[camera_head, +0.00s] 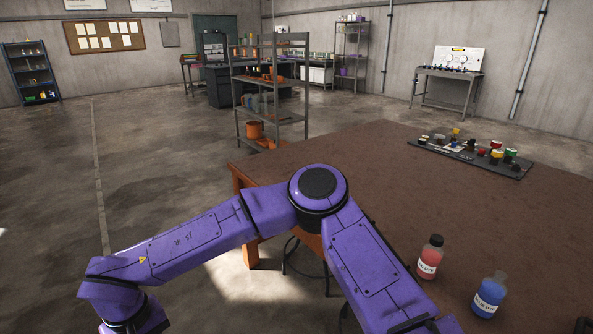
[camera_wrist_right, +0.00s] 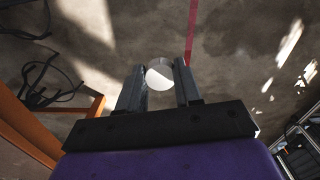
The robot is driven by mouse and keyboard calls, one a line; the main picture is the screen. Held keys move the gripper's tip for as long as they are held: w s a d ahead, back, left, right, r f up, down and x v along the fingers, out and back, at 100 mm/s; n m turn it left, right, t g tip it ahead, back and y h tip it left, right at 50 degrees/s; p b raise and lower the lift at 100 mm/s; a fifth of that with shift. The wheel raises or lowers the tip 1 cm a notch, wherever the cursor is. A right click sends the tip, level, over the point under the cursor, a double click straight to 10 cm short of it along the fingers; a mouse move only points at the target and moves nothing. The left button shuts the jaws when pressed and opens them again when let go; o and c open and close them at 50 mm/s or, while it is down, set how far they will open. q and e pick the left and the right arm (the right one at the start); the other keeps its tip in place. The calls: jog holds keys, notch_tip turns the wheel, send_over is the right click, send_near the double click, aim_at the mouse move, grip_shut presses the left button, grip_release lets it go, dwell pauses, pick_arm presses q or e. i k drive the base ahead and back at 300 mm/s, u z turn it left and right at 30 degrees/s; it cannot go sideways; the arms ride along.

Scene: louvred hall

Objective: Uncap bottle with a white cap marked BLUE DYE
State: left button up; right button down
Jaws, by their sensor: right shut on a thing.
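The bottle marked BLUE DYE (camera_head: 489,295) stands upright on the brown table (camera_head: 410,190), near the lower right of the head view. Its neck is bare, with no white cap on it. In the right wrist view, my right gripper (camera_wrist_right: 160,70) is shut on a round white cap (camera_wrist_right: 159,76), held between its fingers above the concrete floor, away from the bottle. Part of the cap is shaded. My left gripper is not in view. A purple arm of mine crosses the head view, its gripper end out of frame at lower left.
A red bottle with a black cap (camera_head: 430,257) stands left of the blue one. A dark mat with several small coloured items (camera_head: 470,152) lies at the table's far side. A grey shelf (camera_head: 272,90) stands beyond the table. The table's middle is clear.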

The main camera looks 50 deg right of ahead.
aim_at(492, 291)
jog(key=k, duration=0.8)
jog(key=z, duration=1.65)
jog(key=i, duration=1.65)
